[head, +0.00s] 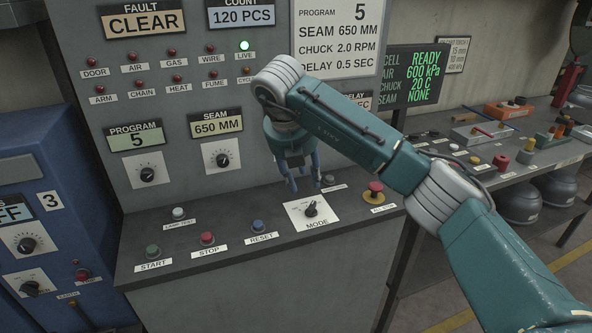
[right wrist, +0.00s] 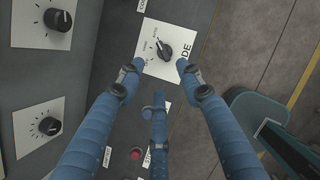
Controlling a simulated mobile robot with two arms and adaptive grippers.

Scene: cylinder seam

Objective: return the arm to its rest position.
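My right arm comes in from the right in the head view, bent across the front of the grey control panel. Its gripper (head: 304,182) points down just above the MODE knob (head: 311,209), and looks empty. In the right wrist view the blue fingers of the gripper (right wrist: 162,72) are spread apart, with the MODE knob (right wrist: 164,51) beyond their tips. The fingers appear apart from the knob, though the exact gap is hard to tell. My left gripper is not in view.
The sloped desk has START (head: 153,251), STOP (head: 207,238) and RESET (head: 257,226) buttons left of the knob. A red emergency button (head: 375,190) sits right of it, below my forearm. A bench (head: 545,155) with small parts stands at the right.

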